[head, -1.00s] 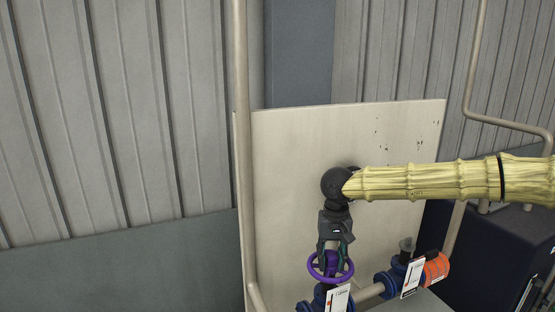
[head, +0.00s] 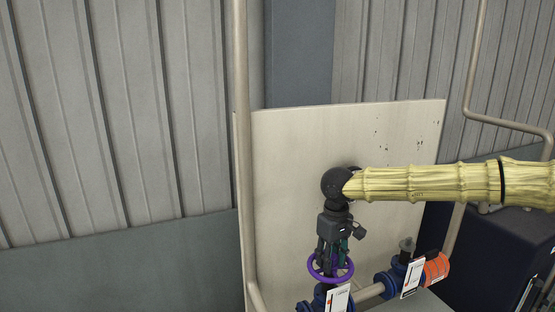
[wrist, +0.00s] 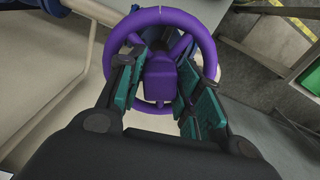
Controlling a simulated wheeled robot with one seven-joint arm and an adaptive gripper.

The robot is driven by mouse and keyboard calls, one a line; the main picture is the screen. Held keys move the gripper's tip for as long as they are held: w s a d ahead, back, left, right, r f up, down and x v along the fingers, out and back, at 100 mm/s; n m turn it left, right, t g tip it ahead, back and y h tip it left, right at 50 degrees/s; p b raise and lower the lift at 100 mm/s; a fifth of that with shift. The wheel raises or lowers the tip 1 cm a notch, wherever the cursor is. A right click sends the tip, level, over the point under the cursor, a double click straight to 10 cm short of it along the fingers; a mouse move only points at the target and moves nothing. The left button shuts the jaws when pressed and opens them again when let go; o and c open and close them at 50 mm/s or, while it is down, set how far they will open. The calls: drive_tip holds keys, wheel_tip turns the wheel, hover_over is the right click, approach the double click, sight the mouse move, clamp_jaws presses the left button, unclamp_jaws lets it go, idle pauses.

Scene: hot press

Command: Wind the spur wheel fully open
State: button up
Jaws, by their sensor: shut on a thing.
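The spur wheel is a purple handwheel (head: 346,271) on a blue valve at the bottom of the head view. It also fills the upper middle of the wrist view (wrist: 160,14), with its hub and spokes between my fingers. My gripper (head: 329,262) points down at the wheel from above. In the wrist view my gripper (wrist: 158,88) has its teal-padded fingers on both sides of the purple hub, shut on the wheel. The contact at the inner pads is partly hidden. A white tag (head: 337,299) hangs at the valve below the wheel.
A second blue valve (head: 393,281) with a grey stem and white tag stands to the right, beside an orange band (head: 436,269) on the pipe. A tall beige pipe (head: 243,150) rises at the left. A pale panel (head: 290,180) stands close behind.

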drive_tip(key=shift+n, duration=1.4)
drive_tip(key=o, duration=0.9)
drive_tip(key=shift+m, duration=9)
